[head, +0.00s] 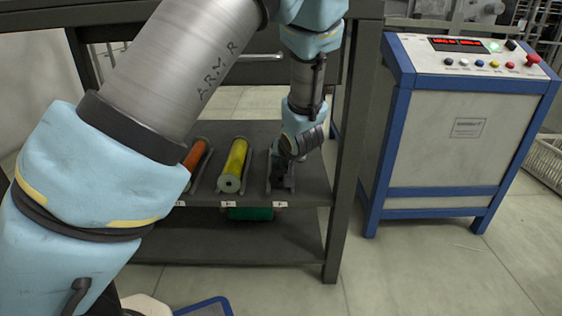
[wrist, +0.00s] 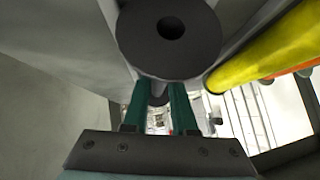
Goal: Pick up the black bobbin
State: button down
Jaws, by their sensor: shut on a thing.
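The black bobbin (wrist: 168,52) shows in the wrist view as a dark round end disc with a hole, at the top centre. My gripper (wrist: 158,90) has its two green fingers reaching up under that disc, shut on the bobbin; the disc hides where they touch. In the head view my gripper (head: 286,172) is low over the right-hand cradle on the middle shelf. There the bobbin is a dark shape mostly covered by my gripper, so I cannot tell whether it is clear of the cradle.
A yellow bobbin (head: 235,160) and an orange bobbin (head: 195,155) lie in cradles to the left on the shelf (head: 312,170). A green thing (head: 250,213) shows below. The rack post (head: 345,160) is close on the right, with a blue-framed control cabinet (head: 450,140) beyond.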

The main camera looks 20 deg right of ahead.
aim_at(282, 161)
jog(key=shift+r+p, duration=0.7)
jog(key=shift+r, duration=0.05)
notch_tip(282, 161, up, 3)
jog(key=p, duration=0.2)
jog(key=shift+f+p, duration=0.15)
jog(key=shift+p, duration=0.15)
jog(key=s+a+p, duration=0.3)
jog(key=s+p, duration=0.1)
jog(key=s, duration=1.3)
jog(key=shift+s+a+f+p, duration=0.15)
jog(key=shift+s+f+p, duration=0.2)
jog(key=shift+f, duration=0.05)
